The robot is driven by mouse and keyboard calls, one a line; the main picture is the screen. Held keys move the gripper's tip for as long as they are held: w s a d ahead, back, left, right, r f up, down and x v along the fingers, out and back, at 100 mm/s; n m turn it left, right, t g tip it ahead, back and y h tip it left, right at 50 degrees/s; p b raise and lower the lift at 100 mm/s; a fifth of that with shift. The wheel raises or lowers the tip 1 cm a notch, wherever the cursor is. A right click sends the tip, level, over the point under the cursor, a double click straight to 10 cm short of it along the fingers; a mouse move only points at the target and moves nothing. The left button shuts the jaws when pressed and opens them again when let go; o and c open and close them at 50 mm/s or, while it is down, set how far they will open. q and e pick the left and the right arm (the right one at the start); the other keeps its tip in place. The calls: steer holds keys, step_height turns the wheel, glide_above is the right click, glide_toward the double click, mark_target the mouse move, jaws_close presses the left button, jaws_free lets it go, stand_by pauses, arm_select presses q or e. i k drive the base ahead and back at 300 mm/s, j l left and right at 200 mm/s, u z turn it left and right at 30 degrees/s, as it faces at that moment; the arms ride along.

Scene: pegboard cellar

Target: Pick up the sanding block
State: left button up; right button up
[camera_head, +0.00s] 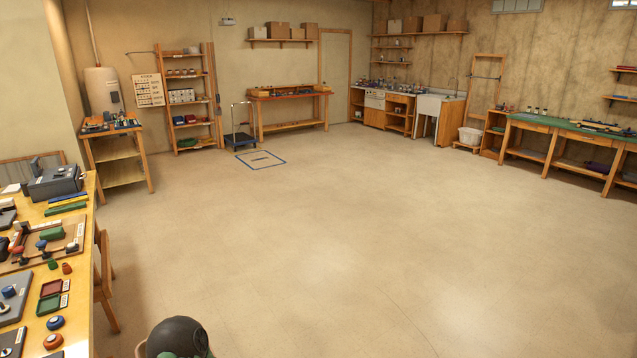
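I cannot pick out a sanding block for certain. A small green block (51,233) lies on a wooden board on the workbench (84,300) at the left edge, but it is too small to tell what it is. Several other small items lie on that bench, among them a red tray (50,289) and a green tray (48,304). Neither of my grippers shows in the head view. A dark rounded shape at the bottom edge is cut off, and no fingers show on it.
A wide bare floor (330,240) fills the middle. A stool (103,275) stands against the left bench. A small table (118,155), shelf rack (187,95), cart (240,138) and back bench (290,95) line the far side. A green-topped bench (570,128) stands right.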

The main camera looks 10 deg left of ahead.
mark_target(53, 235)
steer(key=i+l, duration=0.15)
steer(key=i, duration=0.7)
steer(key=i+l+z, duration=0.1)
steer(key=i, duration=0.75)
steer(key=i+j+u, duration=0.15)
steer(key=i+u, duration=0.8)
steer(key=i+l+u, duration=0.3)
steer(key=i+u, duration=0.5)
steer(key=i, duration=0.15)
steer(key=i+u, duration=0.25)
steer(key=i, duration=0.2)
steer(key=i+l+u, duration=0.15)
steer(key=i+u, duration=0.15)
steer(key=i, duration=0.15)
steer(key=i+l+u, duration=0.25)
steer(key=i, duration=0.2)
steer(key=i+u, duration=0.2)
steer(key=u, duration=0.25)
steer(key=i+u, duration=0.2)
steer(key=u, duration=0.25)
steer(key=i+l+u, duration=0.15)
steer(key=u, duration=0.3)
steer(key=i+l+u, duration=0.15)
steer(key=u, duration=0.3)
steer(key=i+l+u, duration=0.15)
steer(key=u, duration=0.3)
steer(key=l, duration=0.1)
